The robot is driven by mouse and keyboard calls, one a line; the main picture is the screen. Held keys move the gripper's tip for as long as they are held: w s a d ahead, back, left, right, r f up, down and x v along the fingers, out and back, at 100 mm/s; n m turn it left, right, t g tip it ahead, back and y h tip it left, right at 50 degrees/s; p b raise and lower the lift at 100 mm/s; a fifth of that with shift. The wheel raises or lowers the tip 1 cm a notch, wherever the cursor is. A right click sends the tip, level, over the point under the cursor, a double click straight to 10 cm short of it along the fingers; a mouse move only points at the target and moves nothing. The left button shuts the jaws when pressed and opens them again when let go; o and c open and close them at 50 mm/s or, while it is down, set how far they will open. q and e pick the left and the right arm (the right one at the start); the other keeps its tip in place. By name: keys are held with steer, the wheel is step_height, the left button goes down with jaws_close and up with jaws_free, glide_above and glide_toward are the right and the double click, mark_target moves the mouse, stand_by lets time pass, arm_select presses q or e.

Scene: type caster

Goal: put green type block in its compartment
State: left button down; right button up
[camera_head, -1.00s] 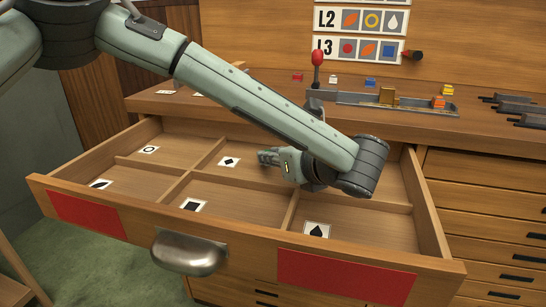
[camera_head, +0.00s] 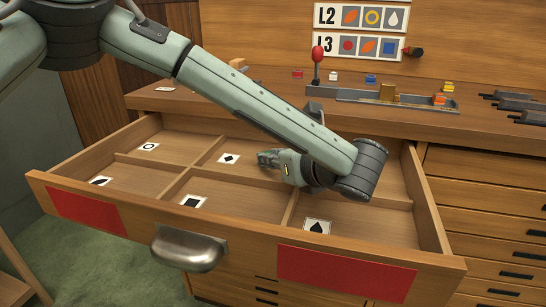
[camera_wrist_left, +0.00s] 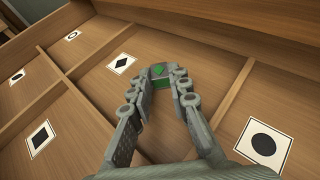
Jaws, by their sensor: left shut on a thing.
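My left gripper (camera_head: 266,159) reaches into the open drawer (camera_head: 120,207). In the left wrist view, the left gripper (camera_wrist_left: 161,78) is shut on the green type block (camera_wrist_left: 160,70), whose top shows a green mark between the fingertips. The block is over the back middle compartment, right of the black diamond card (camera_wrist_left: 121,63). That diamond card also shows in the head view (camera_head: 229,158). I cannot tell whether the block touches the compartment floor. The block is hidden in the head view. My right gripper is not in view.
Thin wooden dividers surround the compartment. A grey tray (camera_head: 350,97) with a red-knobbed lever (camera_head: 318,54) stands on the bench behind.

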arm_select(q)
steer(key=c, duration=1.4)
jaws_free()
steer(key=shift+c, duration=0.2)
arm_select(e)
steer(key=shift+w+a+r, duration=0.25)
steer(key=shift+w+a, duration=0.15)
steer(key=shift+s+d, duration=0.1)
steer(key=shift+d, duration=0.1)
arm_select(q)
steer(key=shift+r+p, duration=0.2)
steer(key=shift+p, duration=0.1)
steer(key=b+v, duration=0.2)
steer(key=v, duration=1)
steer(key=shift+d+f, duration=0.1)
steer(key=shift+f, duration=0.05)
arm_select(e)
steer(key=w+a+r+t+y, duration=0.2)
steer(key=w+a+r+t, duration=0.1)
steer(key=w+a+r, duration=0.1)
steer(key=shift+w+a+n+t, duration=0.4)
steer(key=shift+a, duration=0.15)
